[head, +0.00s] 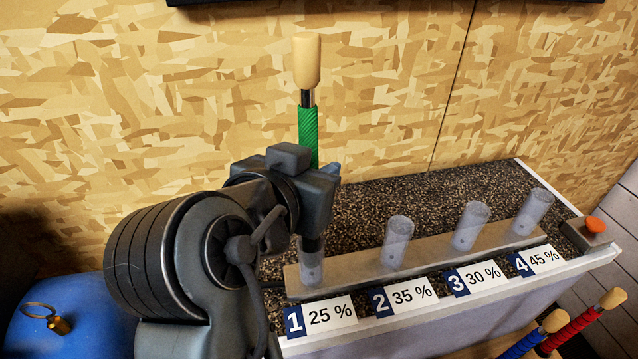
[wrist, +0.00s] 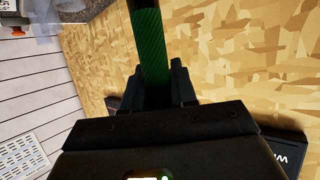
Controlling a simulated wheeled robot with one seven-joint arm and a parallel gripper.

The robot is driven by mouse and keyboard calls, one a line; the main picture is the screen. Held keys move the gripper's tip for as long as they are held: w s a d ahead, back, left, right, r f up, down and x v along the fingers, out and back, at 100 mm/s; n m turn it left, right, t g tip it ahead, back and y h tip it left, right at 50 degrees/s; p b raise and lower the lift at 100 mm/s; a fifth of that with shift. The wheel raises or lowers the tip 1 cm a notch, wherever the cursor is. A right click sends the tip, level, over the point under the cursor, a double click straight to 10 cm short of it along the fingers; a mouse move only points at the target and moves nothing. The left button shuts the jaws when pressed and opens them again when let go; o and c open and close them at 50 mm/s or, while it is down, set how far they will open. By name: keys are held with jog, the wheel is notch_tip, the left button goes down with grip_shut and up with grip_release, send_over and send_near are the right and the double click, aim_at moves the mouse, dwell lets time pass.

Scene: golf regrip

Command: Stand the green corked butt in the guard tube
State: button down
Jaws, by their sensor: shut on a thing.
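The green butt (head: 308,130) stands about upright in my gripper (head: 312,178), with its pale cork (head: 306,60) on top and a dark and silver band below the cork. The wrist view shows the green grip (wrist: 150,45) between my gripper's fingers (wrist: 154,85). My gripper is shut on it. A clear guard tube (head: 311,268) stands at the label "1 25 %", below my gripper. A dark lower end shows at this tube's mouth; I cannot tell whether it is inside or in front. My arm hides part of it.
More clear tubes stand along the rail at labels 2 (head: 396,240), 3 (head: 470,226) and 4 (head: 533,211). An orange button (head: 595,224) is at the bench's right end. Red (head: 572,331) and blue (head: 525,343) corked grips stand at lower right. A blue drum (head: 75,320) is at left.

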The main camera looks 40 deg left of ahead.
jog(key=shift+f, duration=1.5)
jog(key=shift+f, duration=0.1)
jog(key=c, duration=0.9)
grip_release()
jog(key=b+v, duration=0.1)
jog(key=v, duration=1.1)
jog(key=shift+r, duration=0.3)
